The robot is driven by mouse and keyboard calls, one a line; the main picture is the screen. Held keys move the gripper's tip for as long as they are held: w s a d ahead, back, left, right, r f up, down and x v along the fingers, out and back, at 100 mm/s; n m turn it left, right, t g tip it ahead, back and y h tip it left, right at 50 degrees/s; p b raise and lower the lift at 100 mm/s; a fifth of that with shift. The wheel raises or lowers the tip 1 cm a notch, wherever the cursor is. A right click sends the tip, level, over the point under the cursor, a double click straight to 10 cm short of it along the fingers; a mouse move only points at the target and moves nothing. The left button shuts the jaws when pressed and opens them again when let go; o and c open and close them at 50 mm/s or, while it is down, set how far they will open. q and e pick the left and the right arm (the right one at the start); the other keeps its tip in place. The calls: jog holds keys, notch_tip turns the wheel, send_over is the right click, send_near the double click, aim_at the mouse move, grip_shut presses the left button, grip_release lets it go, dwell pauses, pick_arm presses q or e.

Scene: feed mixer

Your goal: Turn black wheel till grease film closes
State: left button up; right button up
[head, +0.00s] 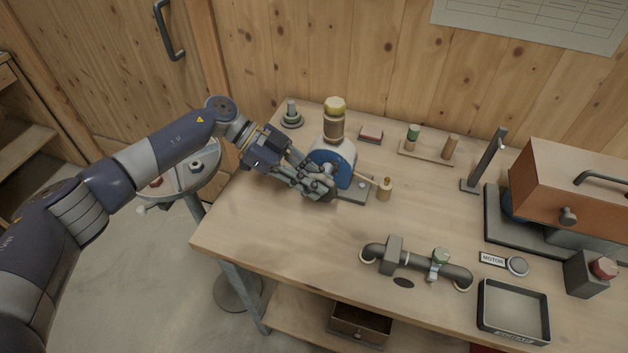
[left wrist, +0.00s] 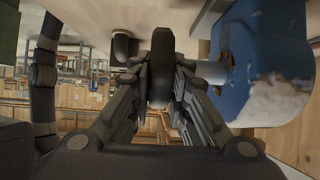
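The blue and white pump-like unit (head: 338,162) with a yellow-capped cylinder (head: 335,118) stands at the left of the workbench (head: 240,225). My left gripper (head: 322,184) is at its front left side. In the left wrist view the black wheel (left wrist: 161,62) stands edge-on between my left fingers (left wrist: 160,85), which close on it from both sides. The unit's blue housing (left wrist: 243,85) is just right of the wheel there. In the head view my fingers mostly hide the wheel. I cannot make out a grease film. My right gripper is not in view.
A thin rod with a brass-coloured end (head: 385,188) sticks out right of the unit. A pipe with a valve (head: 415,264), a tray (head: 513,310) and an orange-brown box (head: 575,185) stand farther right. A round grey stand (head: 178,170) is beyond the bench's left edge.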

pick_arm(q)
jog(key=o, duration=0.4)
jog(key=v, duration=1.2)
jog(key=shift+a, duration=0.1)
